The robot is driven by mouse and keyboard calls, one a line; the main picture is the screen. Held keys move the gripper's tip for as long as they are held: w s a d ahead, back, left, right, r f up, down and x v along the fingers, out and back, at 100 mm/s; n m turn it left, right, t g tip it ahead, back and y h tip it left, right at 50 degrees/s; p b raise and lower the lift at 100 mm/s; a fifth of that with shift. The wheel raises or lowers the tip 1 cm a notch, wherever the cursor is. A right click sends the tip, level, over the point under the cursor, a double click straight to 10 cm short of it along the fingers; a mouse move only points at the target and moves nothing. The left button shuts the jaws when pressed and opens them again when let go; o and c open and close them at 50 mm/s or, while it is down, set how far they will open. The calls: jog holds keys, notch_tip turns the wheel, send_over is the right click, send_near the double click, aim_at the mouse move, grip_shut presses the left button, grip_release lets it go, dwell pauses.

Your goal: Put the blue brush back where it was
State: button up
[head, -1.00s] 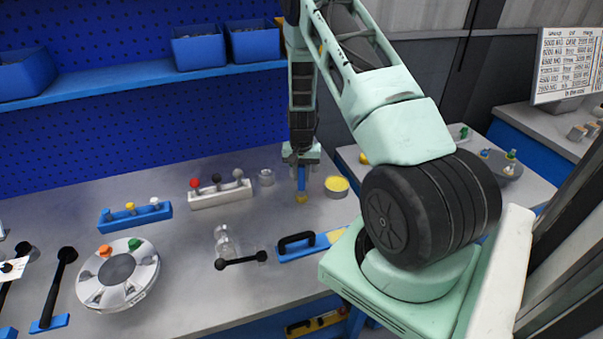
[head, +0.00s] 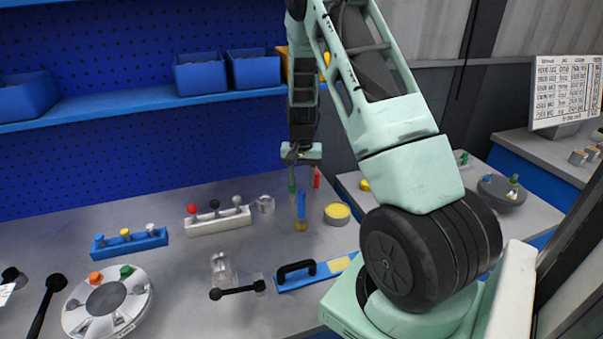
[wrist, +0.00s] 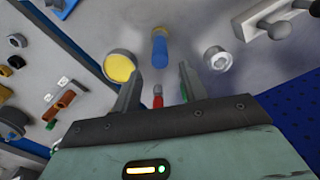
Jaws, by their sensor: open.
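The blue brush (head: 301,208) stands about upright on the grey bench, with its yellowish end down. It also shows in the wrist view (wrist: 160,50), beyond the fingertips. My gripper (head: 303,182) is open above the brush and apart from it. In the wrist view my gripper (wrist: 160,88) has its fingers spread with nothing clearly held between them. Small green and red parts show at the fingers; I cannot tell if they belong to the gripper.
A round tin with a yellow top (head: 337,213) stands right of the brush. A small metal cup (head: 265,204) and a white rack with knobs (head: 218,221) stand left. A blue block with a black handle (head: 310,272) lies in front. A shelf with blue bins (head: 200,73) hangs behind.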

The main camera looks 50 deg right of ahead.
jog(key=shift+r+b, duration=0.35)
jog(key=shift+r, duration=1.5)
jog(key=a+r+n+y, duration=0.1)
jog(key=a+r+n, duration=0.3)
jog(key=a, duration=0.9)
jog(key=a+r+n, duration=0.3)
jog(key=a, duration=1.1)
jog(key=s+a+r+n, duration=0.3)
jog(key=s+a+n, duration=0.3)
jog(key=s+a, duration=0.5)
jog(key=s+a+r+n, duration=0.1)
jog(key=s+a+n, duration=0.4)
jog(key=s, duration=0.7)
jog(key=shift+a+r+n, duration=0.2)
jog(key=shift+a+n, duration=0.1)
jog(key=shift+a, duration=0.3)
jog(key=shift+f, duration=0.1)
